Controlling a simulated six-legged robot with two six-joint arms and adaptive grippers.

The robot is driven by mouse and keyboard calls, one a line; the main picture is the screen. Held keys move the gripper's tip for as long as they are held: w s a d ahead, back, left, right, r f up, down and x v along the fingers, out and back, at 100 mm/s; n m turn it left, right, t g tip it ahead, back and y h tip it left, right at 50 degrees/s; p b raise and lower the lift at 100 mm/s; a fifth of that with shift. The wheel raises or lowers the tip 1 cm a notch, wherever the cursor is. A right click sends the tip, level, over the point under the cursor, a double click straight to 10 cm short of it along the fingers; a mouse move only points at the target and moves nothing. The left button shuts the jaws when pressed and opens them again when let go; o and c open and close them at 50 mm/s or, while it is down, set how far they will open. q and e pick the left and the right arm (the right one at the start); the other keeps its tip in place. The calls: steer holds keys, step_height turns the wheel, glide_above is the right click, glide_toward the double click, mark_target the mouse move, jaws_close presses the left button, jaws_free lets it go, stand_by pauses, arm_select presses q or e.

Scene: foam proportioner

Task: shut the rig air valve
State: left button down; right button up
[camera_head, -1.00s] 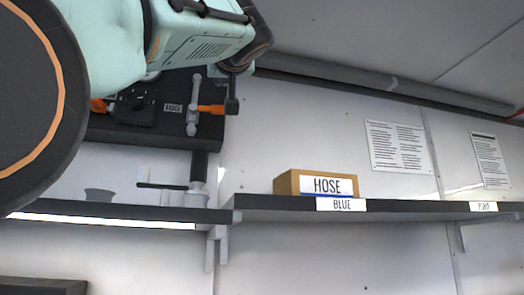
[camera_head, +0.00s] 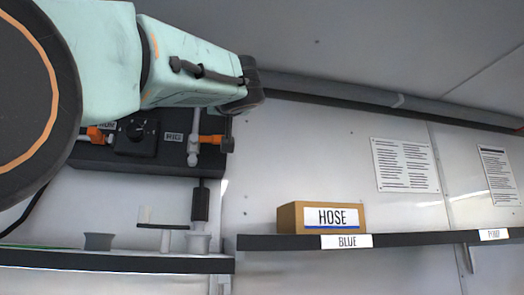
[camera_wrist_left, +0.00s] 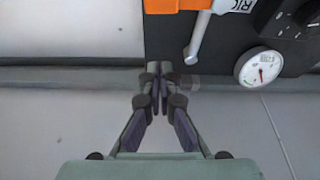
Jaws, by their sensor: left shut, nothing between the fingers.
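The rig air valve shows in the head view as a pale upright fitting (camera_head: 193,145) with an orange part (camera_head: 211,139) at its right, beside a RIG label (camera_head: 173,137) on a dark panel. In the left wrist view the orange part (camera_wrist_left: 178,4) is at the top edge, with a pale bar (camera_wrist_left: 199,38) angling down from it. My left gripper (camera_wrist_left: 161,68) is shut and empty, its fingertips just below and left of the bar's end, seemingly apart from it. In the head view my left arm (camera_head: 190,65) hides the panel's top. My right gripper is not in view.
A pressure gauge (camera_wrist_left: 260,67) and a black knob (camera_head: 136,132) are on the panel. A shelf (camera_head: 270,242) with a HOSE box (camera_head: 320,217) lies to the right. A grey cup (camera_head: 98,241) stands on the lower left shelf.

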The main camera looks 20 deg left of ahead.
mark_target(208, 139)
arm_select(q)
steer(key=shift+w+a+f+p, duration=0.35)
steer(key=shift+w+f+p, duration=0.15)
steer(key=shift+w, duration=0.15)
steer(key=shift+w+a+f+p, duration=0.4)
steer(key=shift+w+f+p, duration=0.1)
steer(key=shift+w, duration=0.15)
steer(key=shift+w+a+f+p, duration=0.4)
steer(key=shift+w+f, duration=0.1)
steer(key=shift+w, duration=0.15)
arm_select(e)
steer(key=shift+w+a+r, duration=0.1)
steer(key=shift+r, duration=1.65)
arm_select(q)
steer(key=shift+d, duration=0.1)
